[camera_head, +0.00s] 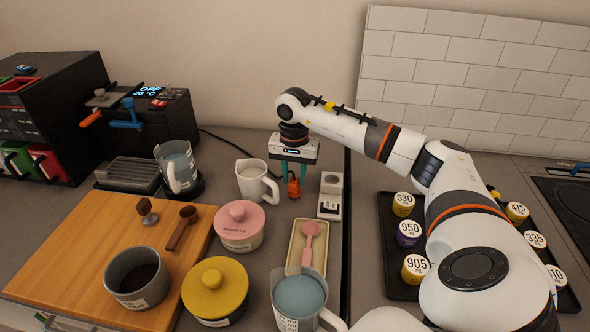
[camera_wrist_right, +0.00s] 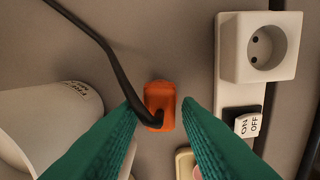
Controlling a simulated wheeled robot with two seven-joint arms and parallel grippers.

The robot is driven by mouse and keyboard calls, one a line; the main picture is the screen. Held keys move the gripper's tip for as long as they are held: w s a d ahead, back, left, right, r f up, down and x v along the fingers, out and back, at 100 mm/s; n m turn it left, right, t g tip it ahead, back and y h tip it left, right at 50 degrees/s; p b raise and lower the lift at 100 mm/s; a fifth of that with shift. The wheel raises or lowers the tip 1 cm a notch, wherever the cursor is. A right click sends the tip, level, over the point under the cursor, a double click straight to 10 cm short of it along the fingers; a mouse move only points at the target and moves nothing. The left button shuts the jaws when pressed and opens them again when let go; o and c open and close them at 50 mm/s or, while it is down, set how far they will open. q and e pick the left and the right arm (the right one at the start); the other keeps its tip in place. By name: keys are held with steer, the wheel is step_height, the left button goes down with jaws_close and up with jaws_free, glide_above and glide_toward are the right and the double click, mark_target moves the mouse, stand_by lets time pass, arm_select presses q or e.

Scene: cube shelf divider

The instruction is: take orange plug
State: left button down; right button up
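The orange plug (camera_head: 293,188) stands on the counter between the white mug and the power strip. In the right wrist view the orange plug (camera_wrist_right: 160,106) has a black cable leaving it toward the upper left. My right gripper (camera_head: 293,179) points down over the plug. In the right wrist view its two green fingers (camera_wrist_right: 158,115) are apart, one on each side of the plug, with gaps showing. The white power strip (camera_head: 331,195) is right of the plug, and its empty socket and ON/OFF switch show in the wrist view (camera_wrist_right: 260,47). My left gripper is not in view.
A white mug (camera_head: 257,182) stands close left of the plug. A tray with a pink spoon (camera_head: 309,240) lies in front. A pink-lidded jar (camera_head: 239,225) and a blue-topped jug (camera_head: 299,300) are nearer. Weights sit on a black tray (camera_head: 400,288) at the right.

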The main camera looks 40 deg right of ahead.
mark_target(294, 180)
jaws_close()
steer(key=shift+r, duration=0.15)
steer(key=shift+r+p, duration=2.8)
steer(key=shift+r, duration=1.05)
